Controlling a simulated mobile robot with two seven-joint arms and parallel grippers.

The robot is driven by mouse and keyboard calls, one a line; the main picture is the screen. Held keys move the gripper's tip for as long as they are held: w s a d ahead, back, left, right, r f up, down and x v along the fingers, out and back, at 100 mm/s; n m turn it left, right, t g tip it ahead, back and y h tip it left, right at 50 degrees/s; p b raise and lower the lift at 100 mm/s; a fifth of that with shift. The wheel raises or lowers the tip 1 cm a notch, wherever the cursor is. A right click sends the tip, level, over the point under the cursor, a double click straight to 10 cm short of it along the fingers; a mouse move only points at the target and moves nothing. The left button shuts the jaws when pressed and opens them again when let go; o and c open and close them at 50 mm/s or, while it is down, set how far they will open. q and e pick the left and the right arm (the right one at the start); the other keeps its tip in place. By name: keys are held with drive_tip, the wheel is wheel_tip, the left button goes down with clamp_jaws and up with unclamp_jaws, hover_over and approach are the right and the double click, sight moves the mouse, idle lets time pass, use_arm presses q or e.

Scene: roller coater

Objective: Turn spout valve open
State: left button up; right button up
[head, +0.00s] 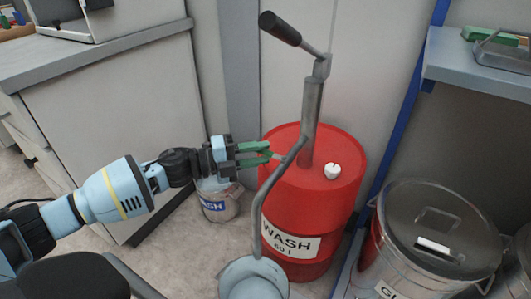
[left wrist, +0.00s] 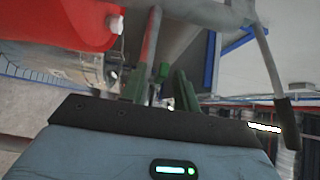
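The red WASH drum (head: 328,205) stands upright with a grey hand pump (head: 312,108) on top. A curved grey spout pipe (head: 258,208) runs from the pump down past the drum's front left. My left gripper (head: 272,154) is beside the upper part of this spout. Its green fingers stand apart in the left wrist view (left wrist: 160,88), and the grey pipe (left wrist: 151,40) shows just beyond them. A small green piece (left wrist: 163,72) shows between the fingers; I cannot tell whether it is the spout valve. Contact is not clear. My right gripper is out of view.
A small white cap (head: 332,171) sits on the drum top. The pump's crank (head: 280,28) reaches up and left. A labelled bucket (head: 222,205) stands on the floor behind my left gripper. A lidded metal bin (head: 435,225) is at right; a cabinet (head: 120,110) is at left.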

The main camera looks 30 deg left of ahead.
use_arm(q)
drive_tip(key=shift+x, duration=0.95)
clamp_jaws()
